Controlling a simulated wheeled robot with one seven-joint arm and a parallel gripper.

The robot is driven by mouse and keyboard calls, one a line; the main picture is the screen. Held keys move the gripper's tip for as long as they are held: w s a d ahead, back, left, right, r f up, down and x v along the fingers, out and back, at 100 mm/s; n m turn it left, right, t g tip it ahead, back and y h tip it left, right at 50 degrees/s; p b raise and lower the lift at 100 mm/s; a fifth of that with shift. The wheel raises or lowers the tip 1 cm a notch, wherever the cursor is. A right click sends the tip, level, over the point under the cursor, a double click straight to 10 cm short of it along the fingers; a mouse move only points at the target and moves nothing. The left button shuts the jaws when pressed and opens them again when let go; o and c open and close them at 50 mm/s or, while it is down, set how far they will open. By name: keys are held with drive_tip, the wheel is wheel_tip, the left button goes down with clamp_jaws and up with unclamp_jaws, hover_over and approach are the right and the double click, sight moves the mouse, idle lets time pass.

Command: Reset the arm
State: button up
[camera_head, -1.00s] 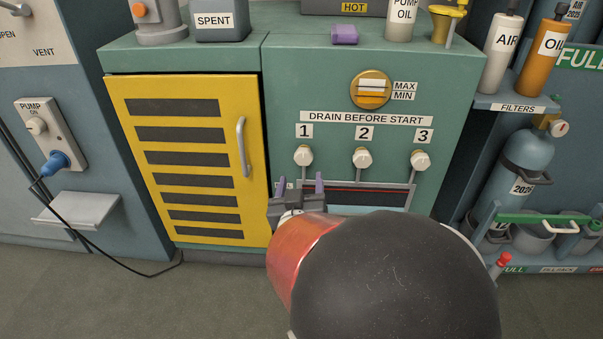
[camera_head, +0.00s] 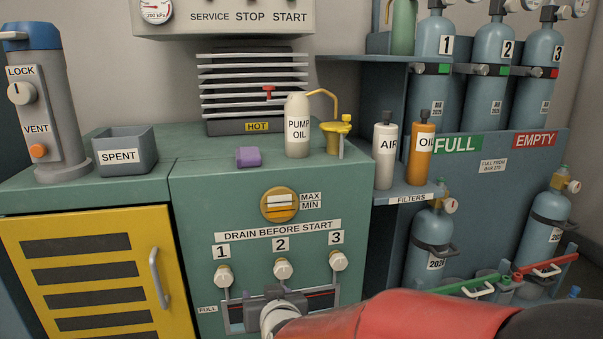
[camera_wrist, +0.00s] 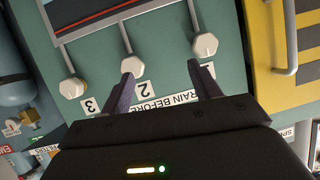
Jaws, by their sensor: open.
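My gripper (camera_wrist: 166,78) is open and empty in the wrist view, its two dark purple fingers spread apart before the green cabinet front (camera_wrist: 165,105). In the head view my gripper (camera_head: 268,310) is low in the picture, in front of the drain panel, and its fingertips are hard to make out. White drain knobs 1 (camera_head: 223,275), 2 (camera_head: 283,270) and 3 (camera_head: 338,261) stand just above it. In the wrist view, knob 2 (camera_wrist: 132,66) is close beside the left finger, and I cannot tell whether they touch. My red arm crosses the lower right of the head view.
A yellow slatted door (camera_head: 85,270) with a handle is at left. On the cabinet top are the SPENT bin (camera_head: 126,152), a purple block (camera_head: 248,157) and the PUMP OIL bottle (camera_head: 298,128). AIR (camera_head: 385,155) and OIL (camera_head: 420,150) bottles stand on the filter shelf at right.

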drive_tip(key=s+d+r+m+g+p, duration=0.1)
drive_tip(key=s+d+r+g+p, duration=0.1)
drive_tip(key=s+d+r, duration=0.35)
drive_tip(key=s+d+r+g+p, duration=0.2)
drive_tip(key=s+d+r, duration=0.1)
drive_tip(key=d, duration=0.5)
drive_tip(key=s+d+r+m+g+h+p, duration=0.1)
drive_tip(key=s+d+g+h, duration=0.2)
drive_tip(key=s+d, duration=0.6)
drive_tip(key=s+h, duration=0.1)
drive_tip(key=s, duration=0.3)
drive_tip(key=shift+d+r+m+h+p, duration=0.15)
drive_tip(key=shift+d+m+h+p, duration=0.15)
drive_tip(key=shift+d+m, duration=0.1)
